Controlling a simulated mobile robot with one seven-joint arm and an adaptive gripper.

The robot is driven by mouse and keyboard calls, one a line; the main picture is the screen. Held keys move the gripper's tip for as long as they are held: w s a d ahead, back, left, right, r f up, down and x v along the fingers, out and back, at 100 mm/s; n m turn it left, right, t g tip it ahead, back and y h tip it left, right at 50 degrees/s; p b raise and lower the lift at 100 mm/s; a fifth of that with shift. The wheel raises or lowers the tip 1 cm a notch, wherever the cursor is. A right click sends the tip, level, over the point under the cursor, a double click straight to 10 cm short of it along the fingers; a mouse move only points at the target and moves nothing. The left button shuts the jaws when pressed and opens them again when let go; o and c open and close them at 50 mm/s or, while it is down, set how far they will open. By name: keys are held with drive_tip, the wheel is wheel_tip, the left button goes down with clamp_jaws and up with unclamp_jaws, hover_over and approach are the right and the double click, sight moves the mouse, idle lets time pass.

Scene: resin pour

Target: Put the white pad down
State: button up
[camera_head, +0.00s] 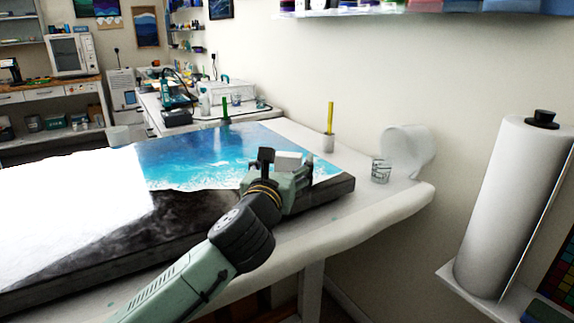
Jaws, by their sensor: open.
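A small white pad (289,158) shows right at the end of my arm, at the right end of the blue and white resin picture (205,150). My gripper (284,166) is open, with a dark finger to the left of the pad and greenish parts below and right of it. The gripper hides the pad's lower side. I cannot tell whether the pad touches the fingers or rests on the surface beneath.
The picture lies on a dark slab (190,215) on a white-topped table. A clear cup (381,171), a small holder with a yellow stick (328,142) and a white roll (407,150) stand to the right. A large paper roll (500,205) stands at far right.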

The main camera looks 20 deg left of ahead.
sight(287, 158)
drive_tip(key=shift+w+a+f+p, duration=0.15)
drive_tip(key=shift+w+p, duration=0.2)
drive_tip(key=shift+w, duration=0.55)
drive_tip(key=shift+w+a+p, duration=0.15)
drive_tip(key=shift+w+p, duration=0.25)
drive_tip(key=shift+w, duration=0.55)
drive_tip(key=shift+w+a+f+p, duration=0.15)
drive_tip(key=shift+w+p, duration=0.2)
drive_tip(key=shift+w, duration=0.55)
drive_tip(key=shift+c, duration=0.2)
drive_tip(key=c, duration=0.9)
drive_tip(key=shift+r, duration=0.15)
